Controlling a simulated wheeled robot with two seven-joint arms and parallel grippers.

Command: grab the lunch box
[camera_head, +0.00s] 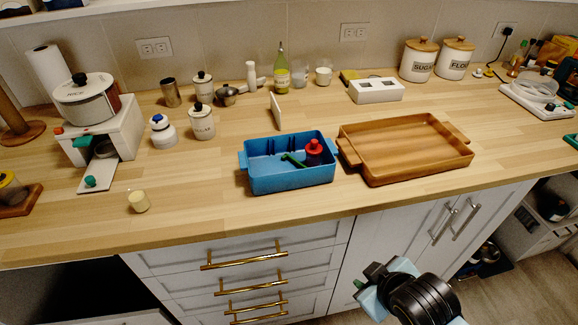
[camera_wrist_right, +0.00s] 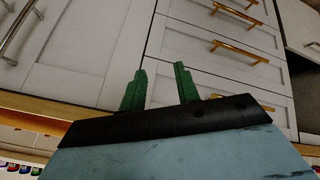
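The lunch box appears to be the open blue box (camera_head: 290,178) with side handles, standing upright on the wooden counter in the head view. Inside it are a green piece (camera_head: 293,160) and a dark item with a red top (camera_head: 314,148). My right gripper (camera_head: 368,277) is below and in front of the counter edge, well apart from the box. In the right wrist view its two green fingers (camera_wrist_right: 160,88) are spread with nothing between them, facing the cabinet front. The box does not show in that view. My left gripper is not in view.
A wooden tray (camera_head: 405,165) stands close to the box's right. A small yellowish cup (camera_head: 138,202) is near the front edge at left. Brass drawer handles (camera_head: 245,257) stick out below the counter.

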